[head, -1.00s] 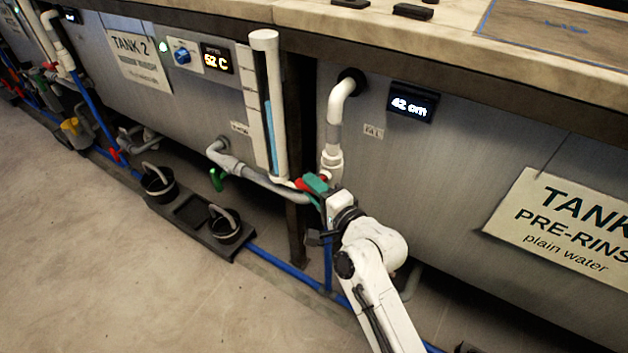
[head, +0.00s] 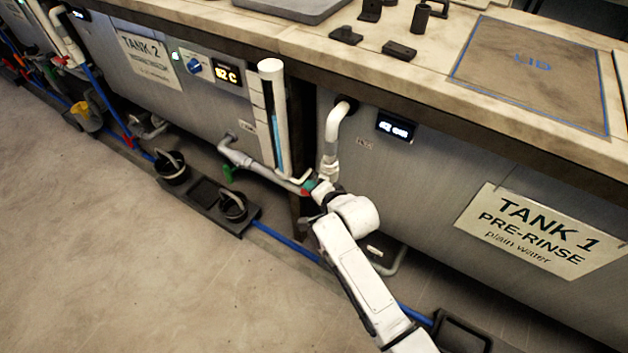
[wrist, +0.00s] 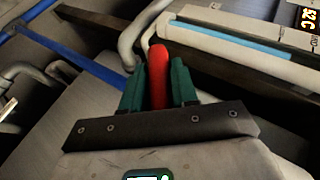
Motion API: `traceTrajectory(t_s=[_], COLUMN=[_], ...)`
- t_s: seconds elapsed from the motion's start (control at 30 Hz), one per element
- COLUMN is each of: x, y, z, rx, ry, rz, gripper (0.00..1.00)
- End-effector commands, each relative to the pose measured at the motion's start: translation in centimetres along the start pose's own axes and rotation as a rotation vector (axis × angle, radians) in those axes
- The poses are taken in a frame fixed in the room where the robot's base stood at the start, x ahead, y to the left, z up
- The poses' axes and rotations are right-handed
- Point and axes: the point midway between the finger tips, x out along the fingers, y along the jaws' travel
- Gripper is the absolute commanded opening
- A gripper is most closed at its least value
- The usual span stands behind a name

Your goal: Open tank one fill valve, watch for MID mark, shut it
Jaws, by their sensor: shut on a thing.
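Tank 1 (head: 400,170) is the grey tank at right, with a sign (head: 540,228) reading PRE-RINSE plain water. The red valve handle (wrist: 158,72) stands between the green fingers of my gripper (wrist: 159,88), which is shut on it. In the head view my gripper (head: 311,186) is at the pipework left of tank 1, largely hidden by my wrist. The tank 1 display (head: 396,127) is blurred, perhaps 42 cm. An upright gauge tube (head: 273,110) beside a scale board shows blue fluid; I cannot read a MID mark.
A black floor tray (head: 205,205) holds dark buckets. A blue hose (head: 285,244) runs along the tank bases. The floor at left is clear.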

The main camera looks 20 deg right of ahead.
Motion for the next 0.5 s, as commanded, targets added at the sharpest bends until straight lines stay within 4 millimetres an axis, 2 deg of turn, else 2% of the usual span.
traceTrajectory(t_s=[0.03, 0.5], x=[-0.33, 0.05], y=[-0.54, -0.13], z=[-0.09, -0.02], rx=[-0.016, -0.184], ry=[-0.002, 0.000], rz=[0.040, 0.447], gripper=[0.00, 0.00])
